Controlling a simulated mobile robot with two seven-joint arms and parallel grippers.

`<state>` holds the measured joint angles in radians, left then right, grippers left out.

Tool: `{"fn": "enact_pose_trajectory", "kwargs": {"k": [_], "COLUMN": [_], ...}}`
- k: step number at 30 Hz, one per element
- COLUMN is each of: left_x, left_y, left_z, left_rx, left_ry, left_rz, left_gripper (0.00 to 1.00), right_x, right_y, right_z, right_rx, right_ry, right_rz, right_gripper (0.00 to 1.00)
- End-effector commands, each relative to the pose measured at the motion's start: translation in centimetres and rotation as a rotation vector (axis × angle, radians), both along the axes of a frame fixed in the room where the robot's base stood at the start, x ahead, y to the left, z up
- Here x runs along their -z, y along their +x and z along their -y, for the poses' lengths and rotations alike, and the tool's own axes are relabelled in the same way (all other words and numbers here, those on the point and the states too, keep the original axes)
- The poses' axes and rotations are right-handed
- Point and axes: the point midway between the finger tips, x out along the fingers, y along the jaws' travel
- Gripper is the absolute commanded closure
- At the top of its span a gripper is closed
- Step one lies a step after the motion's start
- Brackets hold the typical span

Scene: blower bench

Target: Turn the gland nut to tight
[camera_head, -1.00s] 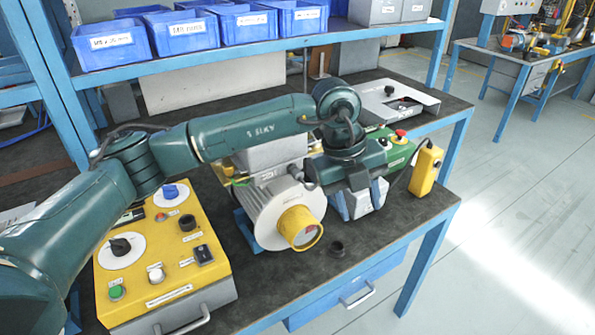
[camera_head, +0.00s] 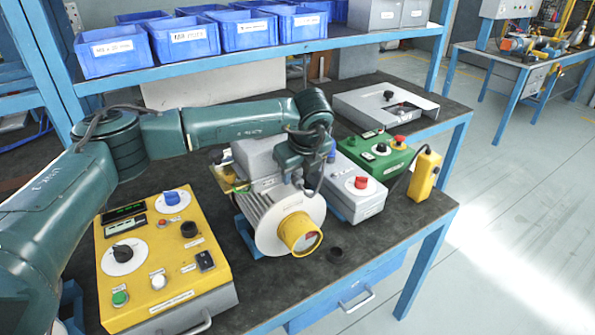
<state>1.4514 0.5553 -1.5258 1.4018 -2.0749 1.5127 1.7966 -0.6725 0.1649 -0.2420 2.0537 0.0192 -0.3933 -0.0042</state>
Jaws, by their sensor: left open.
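The blower (camera_head: 275,222), with a ribbed pale body, a round white face and a yellow round outlet (camera_head: 300,233), stands at the middle of the bench. My left arm reaches across from the left. Its gripper (camera_head: 308,188) points down over the top right of the blower, close to the white face. Its jaws are open; the small dark fingers are hard to make out, and I cannot tell whether they touch anything. I cannot pick out the gland nut for certain; the arm and gripper cover part of the blower's top. My right gripper is out of view.
A yellow control box (camera_head: 165,255) stands left of the blower. A grey box with a red knob (camera_head: 361,182) stands close on its right, with a green box (camera_head: 377,152) behind. A yellow pendant (camera_head: 425,174) is at the right edge.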

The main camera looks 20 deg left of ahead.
Motion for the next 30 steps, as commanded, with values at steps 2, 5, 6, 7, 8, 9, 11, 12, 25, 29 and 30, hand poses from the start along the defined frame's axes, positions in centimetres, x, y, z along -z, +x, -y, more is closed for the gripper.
{"fn": "enact_pose_trajectory", "kwargs": {"k": [2, 5, 6, 7, 8, 9, 11, 12, 25, 29, 30], "left_x": [0.9, 1.6, 1.8, 1.9, 1.9, 2.0, 2.0, 2.0, 2.0, 2.0, 2.0], "left_y": [0.3, 0.6, 0.6, 0.7, 0.7, 0.7, 0.7, 0.7, 0.7, 0.7, 0.7], "left_z": [-0.2, -0.4, -0.4, -0.5, -0.5, -0.5, -0.5, -0.5, -0.5, -0.5, -0.5], "left_rx": [-0.001, 0.000, 0.000, 0.001, 0.001, 0.001, 0.001, 0.001, 0.001, 0.001, 0.001], "left_ry": [-0.001, -0.002, -0.001, 0.000, 0.000, -0.001, -0.001, -0.001, -0.001, -0.001, -0.001], "left_rz": [-0.003, -0.001, -0.001, -0.001, -0.001, 0.000, 0.000, 0.000, 0.000, 0.000, 0.000], "left_gripper": [0.56, 0.56, 0.56, 0.56, 0.56, 0.56, 0.56, 0.56, 0.82, 0.93, 0.96], "right_x": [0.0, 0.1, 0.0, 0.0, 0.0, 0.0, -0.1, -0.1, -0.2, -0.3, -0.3], "right_y": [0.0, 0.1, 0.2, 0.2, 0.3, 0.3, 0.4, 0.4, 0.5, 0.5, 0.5], "right_z": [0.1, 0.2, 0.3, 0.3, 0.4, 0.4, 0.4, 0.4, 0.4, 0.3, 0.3], "right_rx": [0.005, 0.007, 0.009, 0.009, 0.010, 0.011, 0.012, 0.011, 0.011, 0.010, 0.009], "right_ry": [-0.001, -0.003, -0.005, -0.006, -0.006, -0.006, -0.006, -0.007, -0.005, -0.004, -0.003], "right_rz": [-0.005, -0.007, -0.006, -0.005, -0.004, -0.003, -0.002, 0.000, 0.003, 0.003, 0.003], "right_gripper": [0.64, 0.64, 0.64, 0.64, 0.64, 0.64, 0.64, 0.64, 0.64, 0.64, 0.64]}}
